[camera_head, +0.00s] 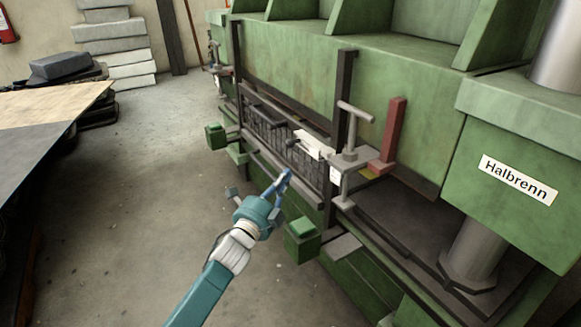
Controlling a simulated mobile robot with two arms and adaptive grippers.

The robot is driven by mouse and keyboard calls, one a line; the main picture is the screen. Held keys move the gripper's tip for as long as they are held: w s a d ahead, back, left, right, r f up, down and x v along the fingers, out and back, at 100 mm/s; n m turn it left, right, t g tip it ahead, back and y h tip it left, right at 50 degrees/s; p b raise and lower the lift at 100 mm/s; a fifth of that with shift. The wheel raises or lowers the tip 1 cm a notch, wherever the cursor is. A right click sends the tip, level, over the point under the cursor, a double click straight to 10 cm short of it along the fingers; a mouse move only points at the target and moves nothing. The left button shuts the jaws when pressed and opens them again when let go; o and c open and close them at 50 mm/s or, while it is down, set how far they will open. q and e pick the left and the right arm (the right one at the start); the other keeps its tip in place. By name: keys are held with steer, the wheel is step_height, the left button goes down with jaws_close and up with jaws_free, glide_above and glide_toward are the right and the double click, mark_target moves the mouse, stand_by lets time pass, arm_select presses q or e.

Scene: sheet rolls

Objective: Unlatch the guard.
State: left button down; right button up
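The guard (262,128) is a dark mesh panel in a dark frame across the front opening of the green press. A pale latch-like block (314,146) sits at the guard's upper right, beside a dark upright post. My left gripper (285,175) reaches in from below, in front of the guard's lower right part, below the pale block. Its blue fingers point up toward the panel; whether they are parted is unclear, and I see nothing held. Whether they touch the guard cannot be told. My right gripper is out of view.
A grey T-handled clamp (350,150) and a red upright bar (391,135) stand right of the guard. Green boxes (301,241) jut out at the press front. A table (50,115) stands at left; the floor (150,180) between is clear.

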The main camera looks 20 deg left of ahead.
arm_select(q)
steer(key=shift+s+a+f, duration=0.15)
steer(key=shift+s+f, duration=0.05)
steer(key=shift+s, duration=0.85)
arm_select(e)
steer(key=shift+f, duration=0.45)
arm_select(q)
steer(key=shift+f, duration=0.1)
